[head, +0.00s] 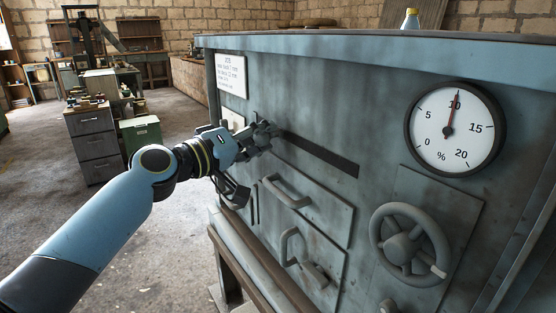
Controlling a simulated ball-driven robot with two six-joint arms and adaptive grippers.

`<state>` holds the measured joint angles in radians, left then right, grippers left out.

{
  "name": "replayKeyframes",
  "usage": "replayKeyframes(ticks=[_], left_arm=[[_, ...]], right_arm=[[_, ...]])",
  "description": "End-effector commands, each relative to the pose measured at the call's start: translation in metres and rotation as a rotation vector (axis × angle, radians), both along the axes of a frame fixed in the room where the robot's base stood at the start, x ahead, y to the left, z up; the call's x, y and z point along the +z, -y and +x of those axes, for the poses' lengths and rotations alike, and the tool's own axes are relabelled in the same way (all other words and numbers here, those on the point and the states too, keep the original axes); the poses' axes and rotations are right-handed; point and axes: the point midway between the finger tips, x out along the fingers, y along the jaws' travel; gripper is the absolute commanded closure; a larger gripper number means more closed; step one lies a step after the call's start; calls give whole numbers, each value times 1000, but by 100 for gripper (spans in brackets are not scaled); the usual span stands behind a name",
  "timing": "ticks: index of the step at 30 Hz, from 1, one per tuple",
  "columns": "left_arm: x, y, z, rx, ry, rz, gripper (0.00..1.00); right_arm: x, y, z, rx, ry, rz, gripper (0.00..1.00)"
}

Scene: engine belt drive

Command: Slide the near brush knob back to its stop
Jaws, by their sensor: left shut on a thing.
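A dark slot (322,154) runs slantwise across the blue-grey machine front (378,120). My left gripper (266,134) is at the left end of this slot, shut on the brush knob. The fingers hide nearly all of the knob, so its shape and its exact place against the slot's end cannot be told. The visible part of the slot to the right of the gripper is empty. My right gripper is not in view.
Below the slot are a drawer handle (286,192) and a lever handle (291,249). A dial (455,129) reads about 10 %, above a handwheel (410,245). A label plate (231,76) is at upper left. Open floor lies left of the machine.

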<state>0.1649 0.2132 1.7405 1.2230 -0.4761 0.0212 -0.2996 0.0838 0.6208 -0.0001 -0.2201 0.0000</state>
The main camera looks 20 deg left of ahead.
Motion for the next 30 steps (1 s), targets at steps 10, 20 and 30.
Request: replayKeyframes(ticks=[10,20,30], left_arm=[[-6,-55,42,3,-6,2,100],[-2,-58,44,5,-4,1,100],[-1,-57,44,3,-3,0,42]], right_arm=[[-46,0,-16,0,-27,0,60],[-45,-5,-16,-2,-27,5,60],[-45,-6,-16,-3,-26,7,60]])
